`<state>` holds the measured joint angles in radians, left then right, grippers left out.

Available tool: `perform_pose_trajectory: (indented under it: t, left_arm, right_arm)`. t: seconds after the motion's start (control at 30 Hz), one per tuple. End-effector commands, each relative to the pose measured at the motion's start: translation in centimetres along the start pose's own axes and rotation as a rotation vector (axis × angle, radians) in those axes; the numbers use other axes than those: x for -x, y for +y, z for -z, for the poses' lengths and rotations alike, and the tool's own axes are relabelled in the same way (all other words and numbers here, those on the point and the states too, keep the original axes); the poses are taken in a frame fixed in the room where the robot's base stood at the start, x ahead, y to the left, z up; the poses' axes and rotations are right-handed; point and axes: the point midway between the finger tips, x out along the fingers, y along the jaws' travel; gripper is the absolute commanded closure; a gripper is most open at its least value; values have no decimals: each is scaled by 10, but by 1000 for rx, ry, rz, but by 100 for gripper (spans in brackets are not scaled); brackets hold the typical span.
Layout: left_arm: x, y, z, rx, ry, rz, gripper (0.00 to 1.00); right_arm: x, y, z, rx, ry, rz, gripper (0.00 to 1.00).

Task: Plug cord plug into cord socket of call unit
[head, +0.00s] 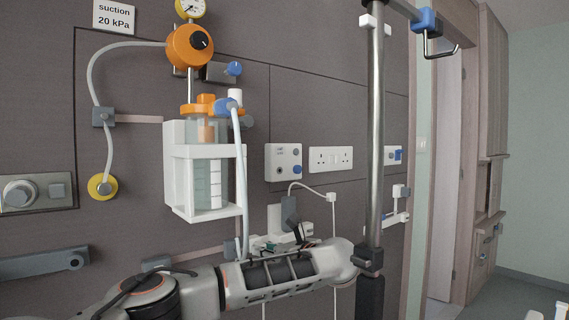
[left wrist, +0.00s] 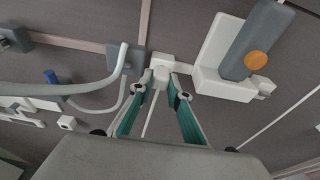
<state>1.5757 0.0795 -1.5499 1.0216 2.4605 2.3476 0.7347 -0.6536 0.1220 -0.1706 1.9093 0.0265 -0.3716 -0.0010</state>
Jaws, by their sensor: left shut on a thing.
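The call unit (head: 283,162) is a white wall panel with a small dark round opening and blue round parts on its face. My left gripper (left wrist: 168,78) is shut on a small white block, the cord plug (left wrist: 161,68), with a thin pale cord hanging below it. In the head view my left gripper (head: 268,243) is mostly hidden behind my forearm, below the call unit. The plug is apart from the call unit. The call unit does not show clearly in the left wrist view. My right gripper is not in view.
A grey handset (head: 290,211) sits in a white wall holder close to the gripper; its orange button shows in the left wrist view. A suction jar (head: 207,180) and pale tube hang left. A metal pole (head: 375,130) stands right. A double outlet (head: 330,159) adjoins the call unit.

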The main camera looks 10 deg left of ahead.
Motion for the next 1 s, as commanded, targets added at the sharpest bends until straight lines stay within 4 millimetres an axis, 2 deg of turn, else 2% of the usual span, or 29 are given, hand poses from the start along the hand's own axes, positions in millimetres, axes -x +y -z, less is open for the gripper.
perform_pose_trajectory:
  t: [0.43,0.8,1.0]
  left_arm:
    - [17,0,3,-1,0,1,100]
    - [50,0,10,-1,0,1,100]
    - [61,0,12,0,0,0,100]
  right_arm:
    - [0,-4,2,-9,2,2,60]
    - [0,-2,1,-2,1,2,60]
    - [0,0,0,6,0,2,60]
